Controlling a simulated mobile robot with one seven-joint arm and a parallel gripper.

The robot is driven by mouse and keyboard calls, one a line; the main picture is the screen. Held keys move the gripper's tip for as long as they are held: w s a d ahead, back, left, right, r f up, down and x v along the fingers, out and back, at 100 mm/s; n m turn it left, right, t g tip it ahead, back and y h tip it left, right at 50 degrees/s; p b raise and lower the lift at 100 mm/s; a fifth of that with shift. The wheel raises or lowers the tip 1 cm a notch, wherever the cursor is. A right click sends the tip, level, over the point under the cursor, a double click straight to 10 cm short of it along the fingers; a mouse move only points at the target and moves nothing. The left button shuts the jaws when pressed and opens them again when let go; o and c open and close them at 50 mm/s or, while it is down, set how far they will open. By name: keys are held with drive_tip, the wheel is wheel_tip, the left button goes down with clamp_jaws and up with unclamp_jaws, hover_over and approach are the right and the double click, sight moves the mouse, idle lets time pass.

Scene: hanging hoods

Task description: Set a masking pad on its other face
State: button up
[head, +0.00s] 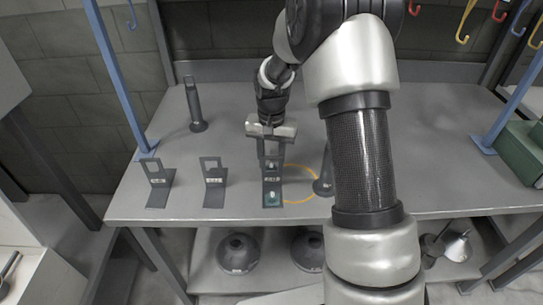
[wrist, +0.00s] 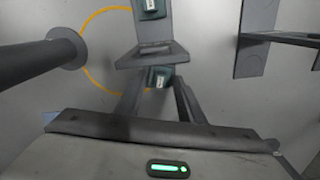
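My gripper (wrist: 160,85) points down over the table behind the third bracket, its two fingers apart. A small teal pad (wrist: 160,76) with a white mark shows between the fingertips in the wrist view. It also shows through the bracket's window in the head view (head: 270,164). I see no clear contact between fingers and pad. A second teal pad (head: 272,197) with a white mark lies on the base of the dark L-shaped bracket (head: 272,182); it shows at the top of the wrist view (wrist: 150,7). The bracket's upright partly hides the first pad.
Two similar brackets (head: 158,182) (head: 214,181) stand to the left on the grey table (head: 230,140). An orange ring (head: 303,194) is marked beside the third bracket, with a dark post (head: 322,183) near it. Another post (head: 194,108) stands at the back left. Hoods (head: 237,253) lie below.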

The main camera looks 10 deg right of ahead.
wheel_tip(320, 180, up, 18)
drive_tip(key=p, duration=0.2)
drive_tip(key=s+r+n+t+p, duration=0.2)
drive_tip(key=s+r+p, duration=0.3)
drive_tip(key=s+r, duration=0.65)
drive_tip(key=s+r+n+t+p, duration=0.1)
drive_tip(key=s+r+p, duration=0.1)
drive_tip(key=s, duration=0.5)
drive_tip(key=s+r+n+t+p, duration=0.2)
drive_tip(key=s+r+p, duration=0.1)
drive_tip(key=s, duration=0.4)
drive_tip(key=shift+s+r+t, duration=0.25)
drive_tip(key=shift+r+t, duration=0.05)
drive_tip(key=shift+r, duration=0.2)
